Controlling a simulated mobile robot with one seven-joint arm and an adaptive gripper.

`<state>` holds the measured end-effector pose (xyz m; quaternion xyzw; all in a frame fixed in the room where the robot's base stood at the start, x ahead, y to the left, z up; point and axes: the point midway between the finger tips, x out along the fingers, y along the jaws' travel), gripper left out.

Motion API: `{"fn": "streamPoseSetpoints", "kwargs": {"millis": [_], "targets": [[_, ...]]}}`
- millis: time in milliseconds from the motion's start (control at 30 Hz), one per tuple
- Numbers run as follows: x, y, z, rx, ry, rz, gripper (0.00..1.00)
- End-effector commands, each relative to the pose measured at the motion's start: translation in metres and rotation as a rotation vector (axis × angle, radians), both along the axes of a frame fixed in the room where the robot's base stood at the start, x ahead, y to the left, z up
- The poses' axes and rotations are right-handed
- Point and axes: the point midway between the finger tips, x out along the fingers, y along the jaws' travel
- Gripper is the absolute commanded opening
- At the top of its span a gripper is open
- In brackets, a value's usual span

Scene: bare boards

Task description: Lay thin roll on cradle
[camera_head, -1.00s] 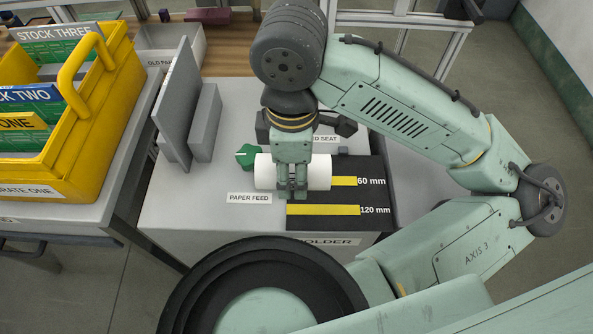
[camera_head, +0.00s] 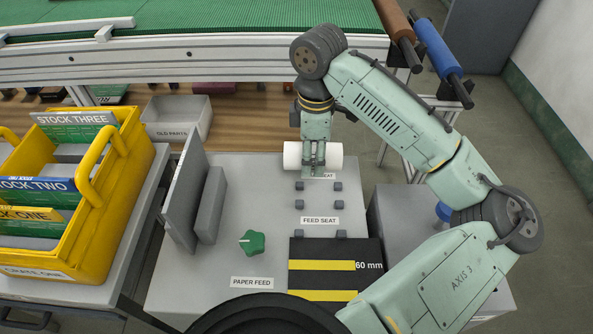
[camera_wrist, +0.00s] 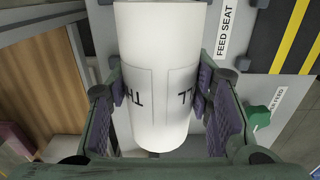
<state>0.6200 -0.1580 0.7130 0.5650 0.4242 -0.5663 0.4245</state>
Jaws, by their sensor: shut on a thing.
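A white roll (camera_head: 292,156) lies crosswise in my gripper (camera_head: 313,168), above the far end of the grey machine top. In the wrist view the roll (camera_wrist: 160,60) sits between both finger pads of my gripper (camera_wrist: 162,105); partly hidden lettering shows on it. Small grey blocks (camera_head: 299,204) stand in pairs on the machine top, below the roll in the head view. One label reads FEED SEAT (camera_head: 320,220); another, ending in SEAT (camera_head: 326,175), is partly covered by the gripper. I cannot tell which blocks form the cradle.
A striped board marked 60 mm (camera_head: 370,255) and a green knob (camera_head: 253,242) are at the near side. Upright grey plates (camera_head: 186,195) stand left. A yellow crate (camera_head: 95,205) is further left, an old-parts bin (camera_head: 196,120) behind. A conveyor (camera_head: 180,22) runs along the back.

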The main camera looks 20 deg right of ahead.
Motion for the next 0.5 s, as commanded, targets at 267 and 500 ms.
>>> {"fn": "streamPoseSetpoints", "kwargs": {"millis": [267,500], "targets": [[0.018,-0.025,-0.008,0.001,0.0,0.003,0.1],[0.019,-0.025,-0.009,0.001,-0.001,0.004,0.1]]}}
